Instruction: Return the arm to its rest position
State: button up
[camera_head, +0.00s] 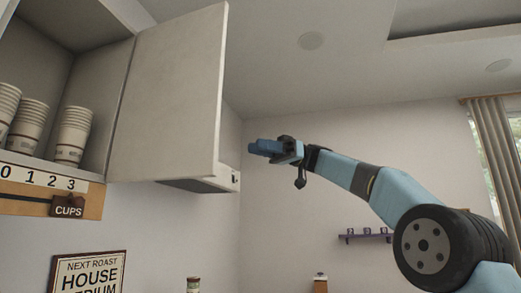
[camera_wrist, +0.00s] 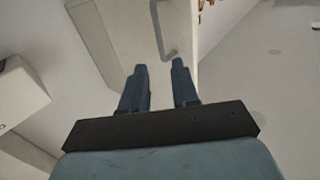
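My gripper (camera_head: 264,147) is at the end of my raised blue arm, in front of the white wall and just right of the open cabinet door (camera_head: 172,88) in the head view. In the wrist view my gripper (camera_wrist: 160,84) shows two blue fingers with a clear gap between them and nothing held. A door handle (camera_wrist: 163,34) lies beyond the fingertips on a pale panel. The fingers appear apart from the handle, though the exact distance is hard to tell.
The cabinet holds stacks of paper cups (camera_head: 73,134) at left. A number strip with a CUPS slider (camera_head: 68,210) hangs below. A small shelf (camera_head: 366,237) is on the back wall. Curtains (camera_head: 493,150) hang at right. Open air surrounds the arm between door and curtains.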

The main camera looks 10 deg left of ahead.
dwell(0.3)
jog(key=s+d+f+m+t+h, duration=0.15)
jog(key=d+f+m+t, duration=0.25)
jog(key=f+m+t, duration=0.5)
jog(key=s+d+f+m+t+h, duration=0.1)
jog(key=s+d+f+m+t, duration=0.2)
jog(key=f+m, duration=0.6)
jog(key=s+d+f+m+t+h, duration=0.2)
jog(key=s+d+f, duration=0.3)
jog(key=d+f, duration=0.5)
jog(key=s+d+f+m+t+h, duration=0.2)
jog(key=s+d+f+m+h, duration=0.2)
jog(key=d+f, duration=0.6)
jog(key=s+d+f+m+t+h, duration=0.2)
jog(key=s+d+f, duration=0.4)
jog(key=d+f, duration=0.4)
jog(key=shift+s+d+f+m+t+h, duration=0.15)
jog(key=shift+s+f+m+t+h, duration=0.15)
jog(key=shift+f+m+h, duration=0.55)
jog(key=shift+r+n, duration=0.25)
